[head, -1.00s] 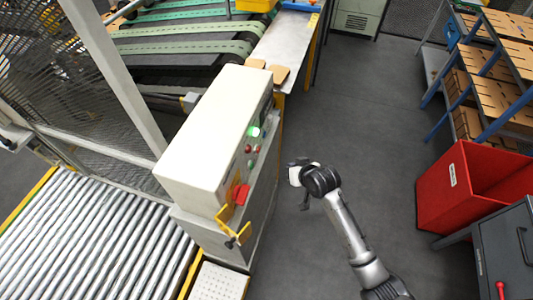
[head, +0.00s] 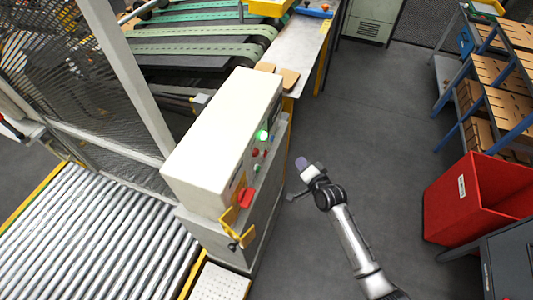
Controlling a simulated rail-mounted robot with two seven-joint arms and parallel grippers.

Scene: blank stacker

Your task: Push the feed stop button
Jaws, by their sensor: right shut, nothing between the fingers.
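A pale control box (head: 221,140) stands left of centre, its button face turned to the right. On that face are a lit green lamp (head: 262,135), a small red button (head: 255,153), a small green button (head: 257,168) and a larger red control (head: 246,198) near the lower end. The labels are too small to read, so I cannot tell which is the feed stop button. My right gripper (head: 302,164) is shut and empty, to the right of the face and apart from it. My left gripper is not in view.
A yellow bracket (head: 238,229) juts from the box's lower end. A roller conveyor (head: 95,240) lies at left, and green belts (head: 200,33) run behind. A red bin (head: 452,212) and shelves stand at right. The grey floor (head: 375,120) between is clear.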

